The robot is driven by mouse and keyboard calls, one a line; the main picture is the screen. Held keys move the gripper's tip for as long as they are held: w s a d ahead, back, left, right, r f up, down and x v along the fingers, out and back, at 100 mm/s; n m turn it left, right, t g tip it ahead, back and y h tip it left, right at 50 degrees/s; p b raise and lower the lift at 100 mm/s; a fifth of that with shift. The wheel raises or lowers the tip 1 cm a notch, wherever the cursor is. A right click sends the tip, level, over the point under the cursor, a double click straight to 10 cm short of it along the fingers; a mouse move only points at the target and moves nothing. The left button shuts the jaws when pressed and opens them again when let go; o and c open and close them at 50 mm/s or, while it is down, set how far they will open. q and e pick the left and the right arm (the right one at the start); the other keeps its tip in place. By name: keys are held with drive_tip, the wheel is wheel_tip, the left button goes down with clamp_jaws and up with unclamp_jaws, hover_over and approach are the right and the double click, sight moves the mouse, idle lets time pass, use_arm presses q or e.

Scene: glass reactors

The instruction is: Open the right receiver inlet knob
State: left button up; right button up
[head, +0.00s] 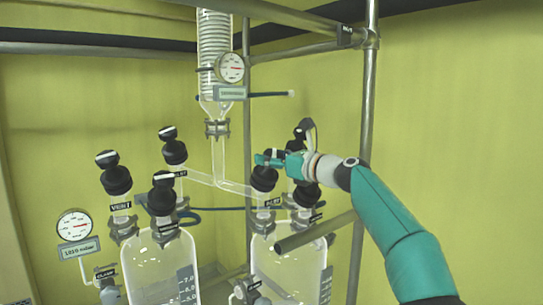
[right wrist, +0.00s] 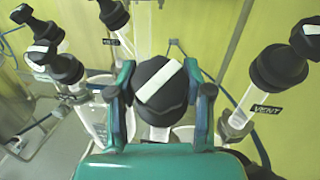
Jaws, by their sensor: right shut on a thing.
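The right receiver (head: 285,262) is a clear glass vessel at the lower middle of the head view. Its inlet valve has a black knob (head: 264,179) with an INLET label (head: 271,202) below. My right gripper (head: 264,160) reaches in from the right and is shut around the knob's top, hiding most of it. In the right wrist view, the black knob (right wrist: 160,92) with a diagonal white bar sits between the two teal fingers of the gripper (right wrist: 165,80). My left gripper is not in view.
A VENT valve (right wrist: 278,70) stands right of the held knob in the wrist view. The left receiver (head: 158,265) has several black-knobbed valves. A glass condenser (head: 215,60) hangs above. A metal post (head: 367,90) stands behind my right arm, and a bar (head: 315,230) crosses below.

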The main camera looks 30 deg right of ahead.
drive_tip(key=shift+n+g+y+p, duration=1)
drive_tip(key=shift+n+y+p, duration=0.65)
drive_tip(key=shift+n+y, duration=0.35)
drive_tip(key=shift+f+n, duration=0.1)
drive_tip(key=shift+n, duration=0.2)
drive_tip(key=o, duration=1.2)
drive_tip(key=shift+s, duration=0.1)
drive_tip(key=shift+s+d, duration=0.4)
drive_tip(key=shift+s, duration=0.2)
drive_tip(key=v, duration=1)
drive_tip(key=shift+s+d, duration=0.1)
drive_tip(key=shift+s, duration=0.1)
